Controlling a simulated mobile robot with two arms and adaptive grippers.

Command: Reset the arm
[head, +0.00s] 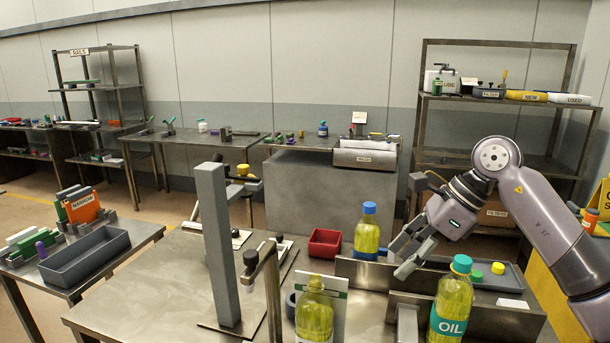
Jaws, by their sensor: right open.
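My right arm comes in from the right side of the head view. Its gripper (405,258) is open and empty. It hangs above the metal lane walls (440,286) on the work table, between a blue-capped bottle (367,232) and a teal-capped bottle labelled OIL (450,297). I cannot tell whether the fingers touch the wall behind them. My left gripper is not in view.
A third yellow bottle (314,312) stands at the front. A grey upright post (217,240) and a thinner stand (272,285) rise left of it. A red bin (325,243) sits behind. A dark tray (487,272) holds loose caps at the right.

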